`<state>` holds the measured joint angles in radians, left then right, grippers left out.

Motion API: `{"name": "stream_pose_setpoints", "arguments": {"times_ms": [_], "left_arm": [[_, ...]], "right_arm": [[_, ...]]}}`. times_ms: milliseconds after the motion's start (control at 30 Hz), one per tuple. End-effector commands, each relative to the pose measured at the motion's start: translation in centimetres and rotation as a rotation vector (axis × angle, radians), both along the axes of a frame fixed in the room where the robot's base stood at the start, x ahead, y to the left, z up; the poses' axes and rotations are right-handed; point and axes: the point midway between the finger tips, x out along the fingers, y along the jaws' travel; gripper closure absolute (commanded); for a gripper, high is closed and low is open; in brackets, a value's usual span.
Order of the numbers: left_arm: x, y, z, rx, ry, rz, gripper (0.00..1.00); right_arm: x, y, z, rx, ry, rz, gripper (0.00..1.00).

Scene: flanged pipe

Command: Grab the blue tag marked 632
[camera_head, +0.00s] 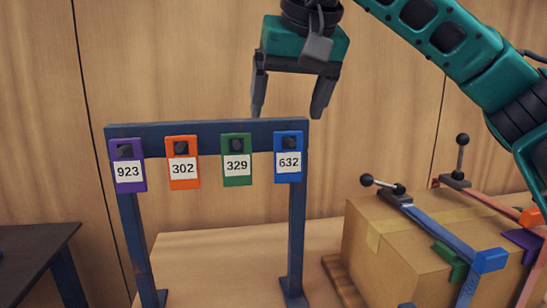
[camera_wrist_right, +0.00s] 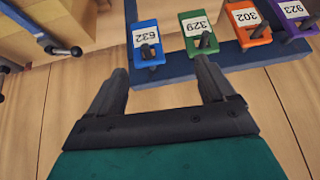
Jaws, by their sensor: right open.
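The blue tag marked 632 (camera_head: 288,157) hangs at the right end of a dark blue rack (camera_head: 215,128), beside the green tag marked 329 (camera_head: 237,160). My right gripper (camera_head: 290,112) is open and empty, pointing down, just above and over the right part of the rack. In the right wrist view, the blue tag (camera_wrist_right: 146,45) hangs on a dark peg ahead of the fingers, and the open gripper (camera_wrist_right: 160,72) spans the area below the blue and green tags. The gripper is apart from the tag. My left gripper is not in view.
An orange tag marked 302 (camera_head: 182,163) and a purple tag marked 923 (camera_head: 127,166) hang further left on the rack. A cardboard box (camera_head: 385,245) with straps and levers stands at the right. A dark table (camera_head: 35,250) is at the left. A wooden wall is behind.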

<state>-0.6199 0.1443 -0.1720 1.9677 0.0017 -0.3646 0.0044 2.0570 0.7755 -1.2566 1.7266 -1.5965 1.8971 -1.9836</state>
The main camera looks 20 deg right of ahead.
Motion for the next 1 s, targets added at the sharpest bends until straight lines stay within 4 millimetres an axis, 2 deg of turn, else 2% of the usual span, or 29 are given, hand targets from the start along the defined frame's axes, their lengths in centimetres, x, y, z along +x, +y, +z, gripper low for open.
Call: {"name": "stream_pose_setpoints", "arguments": {"times_ms": [67,167,500,767,1000], "left_arm": [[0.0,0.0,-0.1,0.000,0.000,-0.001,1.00],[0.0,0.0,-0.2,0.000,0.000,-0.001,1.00],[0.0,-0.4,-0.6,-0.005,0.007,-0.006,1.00],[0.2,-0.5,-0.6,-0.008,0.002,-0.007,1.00],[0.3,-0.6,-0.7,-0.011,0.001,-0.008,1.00]], "right_arm": [[-0.4,-1.5,1.1,-0.047,-0.016,-0.026,0.17],[-0.4,-2.2,1.1,-0.075,-0.020,-0.039,0.17],[2.6,-3.0,-3.8,-0.075,-0.018,-0.038,0.17],[3.6,-3.1,-5.7,-0.074,-0.018,-0.036,0.17],[5.1,-3.1,-8.9,-0.073,-0.017,-0.039,0.17]]}}
